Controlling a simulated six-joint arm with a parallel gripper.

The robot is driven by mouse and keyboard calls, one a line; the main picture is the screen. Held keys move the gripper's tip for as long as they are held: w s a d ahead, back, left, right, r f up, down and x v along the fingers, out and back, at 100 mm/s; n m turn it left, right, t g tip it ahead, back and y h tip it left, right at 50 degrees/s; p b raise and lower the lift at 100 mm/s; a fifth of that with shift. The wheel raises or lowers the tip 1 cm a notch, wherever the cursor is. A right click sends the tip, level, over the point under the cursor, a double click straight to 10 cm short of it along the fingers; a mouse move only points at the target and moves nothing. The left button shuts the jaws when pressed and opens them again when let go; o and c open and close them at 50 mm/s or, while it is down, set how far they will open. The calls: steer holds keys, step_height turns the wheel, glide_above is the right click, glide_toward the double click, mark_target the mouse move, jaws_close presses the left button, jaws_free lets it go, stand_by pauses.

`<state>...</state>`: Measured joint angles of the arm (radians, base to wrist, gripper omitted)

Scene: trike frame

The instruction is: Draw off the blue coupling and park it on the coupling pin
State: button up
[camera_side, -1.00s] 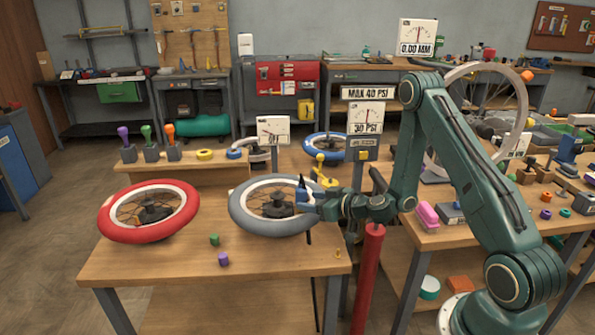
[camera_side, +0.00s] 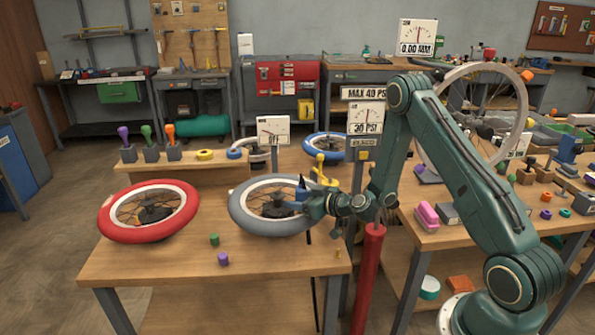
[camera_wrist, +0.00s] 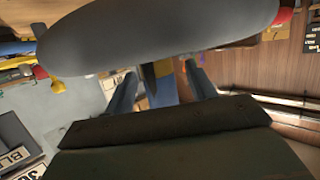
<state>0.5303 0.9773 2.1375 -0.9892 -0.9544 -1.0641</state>
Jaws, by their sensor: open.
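The blue coupling (camera_side: 300,194) is at the right side of the grey-tyred wheel (camera_side: 247,223), with a dark tip above it and a dark hose below. In the wrist view, the blue coupling (camera_wrist: 162,91) shows between the fingers, below the grey tyre (camera_wrist: 160,38). My gripper (camera_side: 304,203) is beside the coupling from the right; in the wrist view its two fingers (camera_wrist: 160,88) stand apart on either side of it. Whether they touch it cannot be told. I cannot clearly pick out the coupling pin.
A red-tyred wheel (camera_side: 118,233) lies at the left of the bench. Small green (camera_side: 214,240) and purple (camera_side: 223,259) caps stand at its front. A yellow fixture (camera_side: 321,168) stands behind the coupling, and a red cylinder (camera_side: 369,275) stands right of the bench.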

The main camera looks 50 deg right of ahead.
steer(key=shift+c, duration=0.2)
steer(key=c, duration=1.1)
steer(key=shift+r, duration=0.15)
step_height(320, 180, up, 20)
stand_by(0.4)
steer(key=shift+r, duration=0.15)
stand_by(0.6)
steer(key=shift+r, duration=0.35)
steer(key=shift+r, duration=0.35)
steer(key=shift+r, duration=0.3)
steer(key=shift+r, duration=0.4)
